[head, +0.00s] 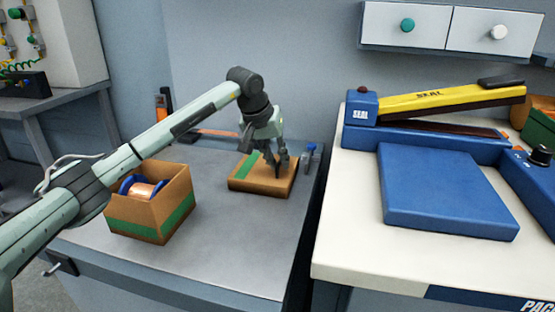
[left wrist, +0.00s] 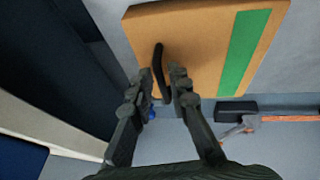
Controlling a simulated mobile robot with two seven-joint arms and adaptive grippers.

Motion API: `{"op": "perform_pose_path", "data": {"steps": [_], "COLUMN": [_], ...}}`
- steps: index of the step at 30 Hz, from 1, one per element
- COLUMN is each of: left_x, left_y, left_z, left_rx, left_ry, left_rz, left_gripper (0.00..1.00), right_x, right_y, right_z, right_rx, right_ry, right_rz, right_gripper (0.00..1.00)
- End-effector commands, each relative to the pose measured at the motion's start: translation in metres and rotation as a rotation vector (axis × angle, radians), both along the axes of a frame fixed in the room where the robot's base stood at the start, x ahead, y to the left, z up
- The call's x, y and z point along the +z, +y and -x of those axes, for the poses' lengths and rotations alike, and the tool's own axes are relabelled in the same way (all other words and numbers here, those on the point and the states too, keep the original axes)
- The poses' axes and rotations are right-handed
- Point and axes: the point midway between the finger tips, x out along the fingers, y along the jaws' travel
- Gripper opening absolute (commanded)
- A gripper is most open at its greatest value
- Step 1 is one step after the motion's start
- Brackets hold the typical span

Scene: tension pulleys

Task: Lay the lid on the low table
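The lid (head: 243,182) is a flat brown slab with a green stripe and a dark arched handle. It appears to lie flat on the low grey table (head: 225,235), right of an open brown box (head: 135,222). The lid also shows in the left wrist view (left wrist: 205,50). My left gripper (head: 277,168) is just over the lid, pointing down at the handle. In the left wrist view its fingertips (left wrist: 160,75) are apart, with the handle (left wrist: 158,62) between or just beyond them. Whether they touch it is unclear. My right gripper is not in view.
A spool with blue flanges (head: 143,190) sits in the open box. A blue-topped item (head: 310,149) stands at the table's right edge. A white bench with a blue sealing machine (head: 445,190) stands to the right.

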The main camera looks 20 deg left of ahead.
Motion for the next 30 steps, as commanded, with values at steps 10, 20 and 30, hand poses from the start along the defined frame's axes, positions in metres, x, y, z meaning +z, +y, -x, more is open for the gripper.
{"op": "perform_pose_path", "data": {"steps": [10, 20, 30], "left_x": [0.001, 0.046, 0.101], "left_y": [0.000, 0.007, 0.014], "left_z": [0.000, 0.018, 0.043], "left_rx": [0.000, 0.001, 0.001], "left_ry": [0.000, -0.006, -0.002], "left_rz": [0.000, -0.001, 0.000], "left_gripper": [0.28, 0.28, 0.28], "right_x": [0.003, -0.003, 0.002], "right_y": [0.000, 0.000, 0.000], "right_z": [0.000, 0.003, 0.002], "right_rx": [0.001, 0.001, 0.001], "right_ry": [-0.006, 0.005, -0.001], "right_rz": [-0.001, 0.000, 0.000], "right_gripper": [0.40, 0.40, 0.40]}}
